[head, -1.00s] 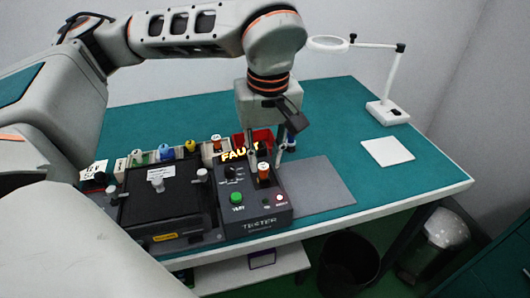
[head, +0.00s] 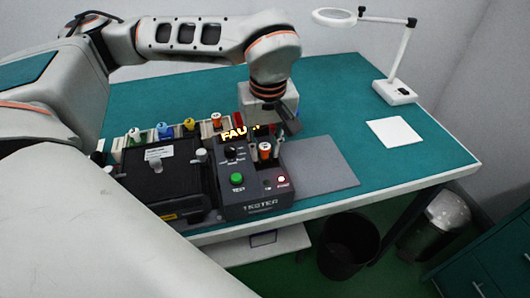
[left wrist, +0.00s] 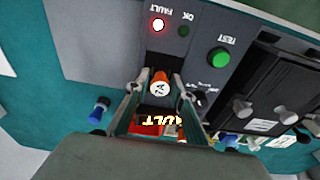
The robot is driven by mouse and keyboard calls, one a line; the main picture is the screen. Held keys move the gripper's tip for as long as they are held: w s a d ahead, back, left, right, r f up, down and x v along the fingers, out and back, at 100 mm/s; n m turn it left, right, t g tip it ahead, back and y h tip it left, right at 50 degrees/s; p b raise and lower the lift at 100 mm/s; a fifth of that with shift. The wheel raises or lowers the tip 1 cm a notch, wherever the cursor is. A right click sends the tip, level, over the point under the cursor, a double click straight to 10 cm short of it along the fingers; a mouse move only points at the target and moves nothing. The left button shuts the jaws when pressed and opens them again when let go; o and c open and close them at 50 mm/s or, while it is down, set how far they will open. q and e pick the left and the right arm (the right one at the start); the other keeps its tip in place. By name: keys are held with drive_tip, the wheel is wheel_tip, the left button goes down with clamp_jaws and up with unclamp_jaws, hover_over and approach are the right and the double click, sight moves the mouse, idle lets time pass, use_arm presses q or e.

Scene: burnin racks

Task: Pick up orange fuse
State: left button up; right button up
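An orange fuse (head: 265,151) stands upright in the socket of the dark grey tester (head: 255,200). It also shows in the left wrist view (left wrist: 160,84), with dark markings on its top. My left gripper (head: 266,143) is over the tester, pointing down, with one finger on each side of the fuse. In the left wrist view my left gripper (left wrist: 155,84) is open, and a gap shows between the fuse and at least one finger. The fuse's lower part is hidden. Another orange-topped fuse (head: 216,120) stands in the row behind. My right gripper is not in view.
The tester shows a lit FAULT display (head: 234,133), a red lamp (head: 282,179) and a green button (head: 237,179). A black lidded box (head: 160,180) stands left of it. A grey mat (head: 325,165) lies clear to the right. A magnifier lamp (head: 395,91) stands farther back.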

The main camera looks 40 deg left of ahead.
sight(265, 146)
use_arm(q)
clamp_jaws()
drive_tip(key=shift+r, duration=0.1)
drive_tip(key=shift+r, duration=0.6)
wheel_tip(265, 146, up, 19)
drive_tip(key=p, duration=0.2)
drive_tip(key=shift+f+p, duration=0.15)
drive_tip(key=shift+p, duration=0.15)
